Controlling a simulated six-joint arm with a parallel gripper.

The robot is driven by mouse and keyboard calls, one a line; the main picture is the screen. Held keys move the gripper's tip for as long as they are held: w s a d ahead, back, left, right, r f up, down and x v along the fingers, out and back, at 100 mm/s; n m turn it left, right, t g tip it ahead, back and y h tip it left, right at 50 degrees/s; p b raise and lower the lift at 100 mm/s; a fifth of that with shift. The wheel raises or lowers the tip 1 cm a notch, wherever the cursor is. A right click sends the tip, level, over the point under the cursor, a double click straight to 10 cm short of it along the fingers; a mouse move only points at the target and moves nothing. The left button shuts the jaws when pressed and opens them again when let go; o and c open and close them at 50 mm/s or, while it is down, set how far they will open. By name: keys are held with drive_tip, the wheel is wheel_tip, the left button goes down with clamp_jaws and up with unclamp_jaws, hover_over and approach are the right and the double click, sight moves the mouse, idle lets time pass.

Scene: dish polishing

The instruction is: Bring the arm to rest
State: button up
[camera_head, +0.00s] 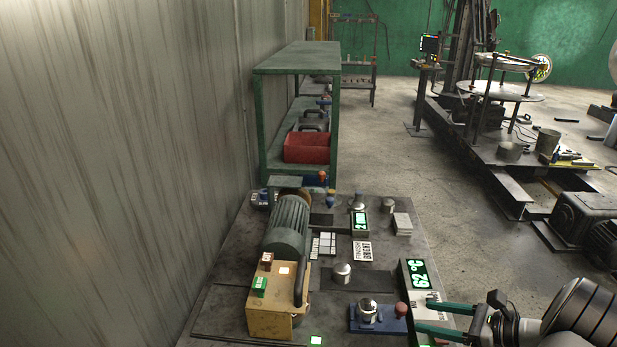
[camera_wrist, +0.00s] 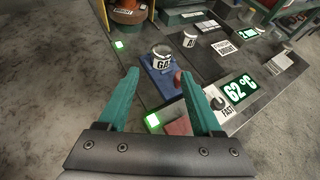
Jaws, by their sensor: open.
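My gripper (camera_head: 440,318) is at the lower right in the head view, at the right edge of the workbench (camera_head: 225,300). Its two green fingers are apart, with nothing held between them. In the wrist view the open gripper (camera_wrist: 165,95) points at the bench's near part. A red knob (camera_wrist: 179,82) is close to the right fingertip.
A yellow box (camera_head: 268,312) and a green motor (camera_head: 287,225) stand on the bench's left. Other metal canisters, such as one at mid-bench (camera_head: 342,274), stand there too. A green shelf (camera_head: 300,62) stands behind, and a wall (camera_head: 120,150) is at left.

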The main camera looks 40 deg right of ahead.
drive_tip(key=w+a+r+n+g+y, duration=0.2)
drive_tip(key=w+a+r+n+g, duration=0.15)
drive_tip(key=a, duration=0.45)
drive_tip(key=w+a+r+n+g+y, duration=0.1)
drive_tip(key=w+a+r+n+g, duration=0.1)
drive_tip(key=w+a+n, duration=0.45)
drive_tip(key=w+a+r+n+g+y, duration=0.2)
drive_tip(key=a+r, duration=0.1)
drive_tip(key=a, duration=0.7)
drive_tip(key=s+a+r+n+g+h, duration=0.1)
drive_tip(key=s+a+n+g, duration=0.2)
drive_tip(key=a, duration=0.4)
drive_tip(key=s+a+r+n+g+h, duration=0.1)
drive_tip(key=s+a+n+g, duration=0.15)
drive_tip(key=a+n, duration=0.35)
drive_tip(key=s+a+f+n+h, duration=0.1)
drive_tip(key=s+a+n+h, duration=0.2)
drive_tip(key=s, duration=0.6)
drive_tip(key=a+n, duration=0.2)
drive_tip(key=n, duration=0.1)
drive_tip(key=shift+a+f+n+h, duration=0.2)
drive_tip(key=shift+a+n+h, duration=0.1)
drive_tip(key=shift+a, duration=0.05)
